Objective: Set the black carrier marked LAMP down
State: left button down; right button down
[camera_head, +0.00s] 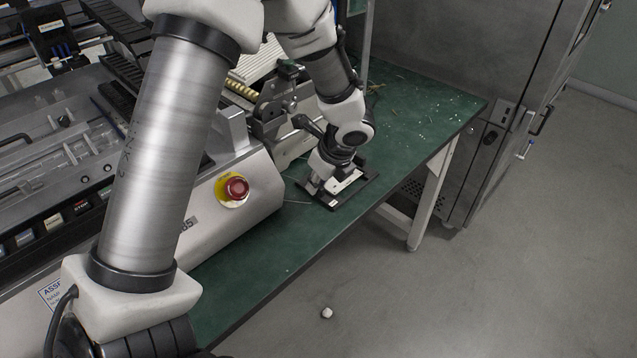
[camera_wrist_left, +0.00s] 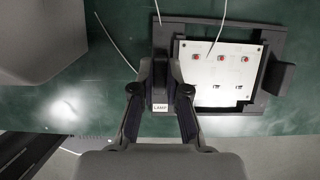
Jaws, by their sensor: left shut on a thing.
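The black carrier (camera_wrist_left: 272,75) is a dark frame with a white board (camera_wrist_left: 215,72) in it, which bears several red parts. Its LAMP label (camera_wrist_left: 160,107) shows between the fingers in the left wrist view. In the head view the carrier (camera_head: 327,202) is at the green table's front edge, partly hidden by my left gripper (camera_head: 318,188). In the left wrist view my left gripper (camera_wrist_left: 161,85) is shut on the carrier's near-left block. Whether the carrier touches the table I cannot tell. My right gripper is not in view.
The green table (camera_head: 425,110) has loose wires and small bits on it. A grey machine with a red button (camera_head: 236,188) stands left of the carrier. A large metal cabinet (camera_head: 440,50) stands at the right. The table's front edge is close to the carrier.

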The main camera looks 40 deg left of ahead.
pick_arm(q)
jog(key=c, duration=1.2)
grip_release()
jog(key=shift+d+r, duration=0.1)
jog(key=shift+r, duration=0.3)
jog(key=p+v, duration=0.3)
jog(key=v, duration=0.8)
jog(key=shift+d+r+p, duration=0.1)
jog(key=shift+r+p, duration=0.05)
jog(key=shift+p, duration=0.2)
